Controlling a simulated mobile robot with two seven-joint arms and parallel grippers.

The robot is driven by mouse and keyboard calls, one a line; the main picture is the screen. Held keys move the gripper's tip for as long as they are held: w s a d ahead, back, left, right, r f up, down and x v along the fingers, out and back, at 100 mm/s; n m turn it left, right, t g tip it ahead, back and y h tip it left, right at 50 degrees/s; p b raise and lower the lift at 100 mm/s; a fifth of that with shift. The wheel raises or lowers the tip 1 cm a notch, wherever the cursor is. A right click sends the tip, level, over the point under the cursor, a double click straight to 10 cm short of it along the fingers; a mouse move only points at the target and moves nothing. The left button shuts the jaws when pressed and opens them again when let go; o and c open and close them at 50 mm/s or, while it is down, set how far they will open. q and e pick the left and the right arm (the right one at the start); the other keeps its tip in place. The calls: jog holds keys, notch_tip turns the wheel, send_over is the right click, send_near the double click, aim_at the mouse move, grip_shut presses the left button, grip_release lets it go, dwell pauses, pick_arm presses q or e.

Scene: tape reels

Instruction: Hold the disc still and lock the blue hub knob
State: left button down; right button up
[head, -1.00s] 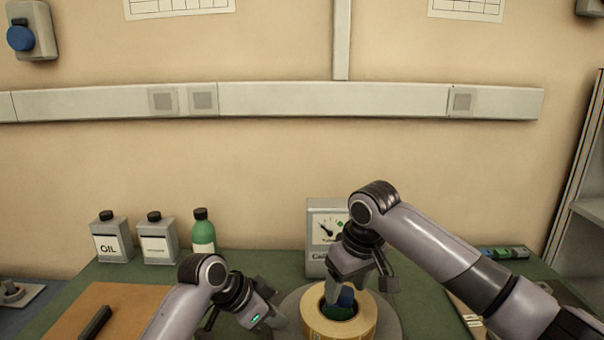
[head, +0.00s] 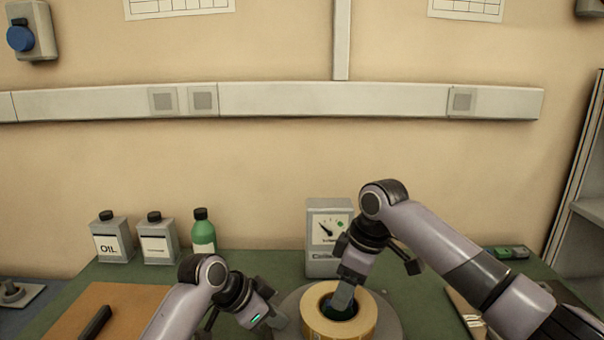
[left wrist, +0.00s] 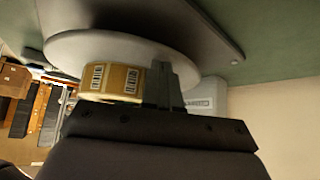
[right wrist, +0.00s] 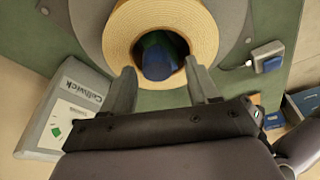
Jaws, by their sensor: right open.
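The grey disc (head: 392,325) lies on the bench with a tan label roll (head: 367,318) on it. The disc (left wrist: 75,45) and roll (left wrist: 110,78) also show in the left wrist view. My left gripper (head: 277,318) is at the disc's left edge; its fingers (left wrist: 165,68) are close together on the rim. The blue hub knob (right wrist: 160,62) stands inside the roll's hole in the right wrist view. My right gripper (right wrist: 159,68) is open, one finger on each side of the knob, with gaps visible. In the head view the right gripper (head: 343,300) reaches into the hole and mostly hides the knob.
A grey gauge box (head: 328,222) stands behind the roll. An oil can (head: 112,240), another can (head: 158,240) and a green bottle (head: 203,233) stand at the back left. A brown board (head: 125,305) lies at the left.

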jog(key=n+g, duration=0.1)
jog(key=n, duration=0.4)
jog(key=shift+n, duration=0.3)
jog(key=shift+n+g, duration=0.45)
jog(key=shift+n, duration=1.1)
jog(key=shift+n+g, duration=0.45)
jog(key=shift+n, duration=1.1)
jog(key=shift+f, duration=0.4)
jog(key=shift+r, duration=0.1)
jog(key=c, duration=1)
jog(key=shift+o, duration=0.2)
